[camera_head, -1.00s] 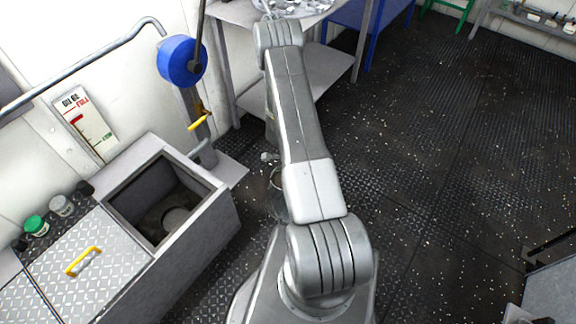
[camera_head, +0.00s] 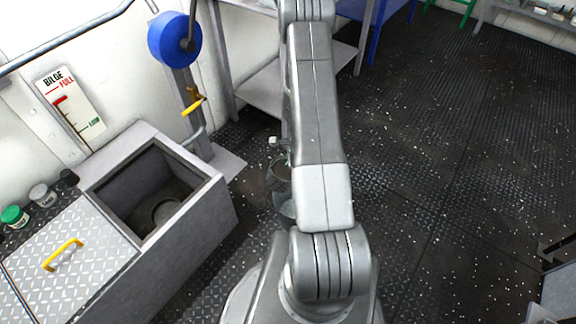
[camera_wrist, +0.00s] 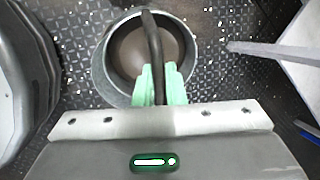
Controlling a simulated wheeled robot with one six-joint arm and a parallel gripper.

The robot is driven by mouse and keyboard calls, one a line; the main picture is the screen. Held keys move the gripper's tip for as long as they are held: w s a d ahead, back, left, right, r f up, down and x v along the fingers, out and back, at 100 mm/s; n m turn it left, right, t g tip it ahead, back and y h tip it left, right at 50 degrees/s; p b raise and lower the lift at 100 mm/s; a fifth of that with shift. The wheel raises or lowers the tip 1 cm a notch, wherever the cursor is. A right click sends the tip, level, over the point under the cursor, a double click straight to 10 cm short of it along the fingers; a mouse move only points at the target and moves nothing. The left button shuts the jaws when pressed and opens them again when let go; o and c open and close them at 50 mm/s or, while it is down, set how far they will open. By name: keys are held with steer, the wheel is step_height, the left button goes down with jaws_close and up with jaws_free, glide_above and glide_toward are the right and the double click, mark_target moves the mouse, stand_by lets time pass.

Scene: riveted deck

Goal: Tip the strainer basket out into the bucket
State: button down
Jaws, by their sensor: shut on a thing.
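In the wrist view, my gripper (camera_wrist: 159,85) has pale green fingers shut on a dark curved handle (camera_wrist: 151,42). The handle runs across a round, grey-rimmed vessel (camera_wrist: 97,62) with a brownish inside, over the dark deck. I cannot tell whether this vessel is the bucket or the strainer basket, or whether the handle belongs to it. In the head view, a dark, see-through round vessel (camera_head: 279,177) shows beside my arm, partly hidden by it. My gripper is not visible in the head view.
An open square well (camera_head: 130,205) in a grey box at left has a round fitting at its bottom. A hatch with a yellow handle (camera_head: 62,254) and small jars adjoin it. A blue wheel (camera_head: 174,38) and a grey table stand behind.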

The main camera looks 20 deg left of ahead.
steer(key=b, duration=0.1)
steer(key=f+b, duration=0.1)
steer(key=b, duration=0.1)
steer(key=shift+w+d+y, duration=0.1)
steer(key=shift+d+y, duration=0.15)
steer(key=shift+y, duration=0.15)
steer(key=y+b, duration=0.1)
steer(key=b, duration=0.1)
steer(key=d+b, duration=0.1)
steer(key=b, duration=0.1)
steer(key=f+y+b, duration=0.1)
steer(key=b, duration=0.1)
steer(key=shift+w+d+f+y, duration=0.1)
steer(key=shift+d+y, duration=0.15)
steer(key=shift+y, duration=0.05)
steer(key=w+d+f+m+g+y+b, duration=0.1)
steer(key=d+f+y+b, duration=0.4)
steer(key=y+b, duration=0.5)
steer(key=shift+w+d+f+m+y+b, duration=0.2)
steer(key=shift+d+m+y+b, duration=0.3)
steer(key=shift+d+y, duration=0.5)
steer(key=shift+s, duration=0.1)
stand_by(1.1)
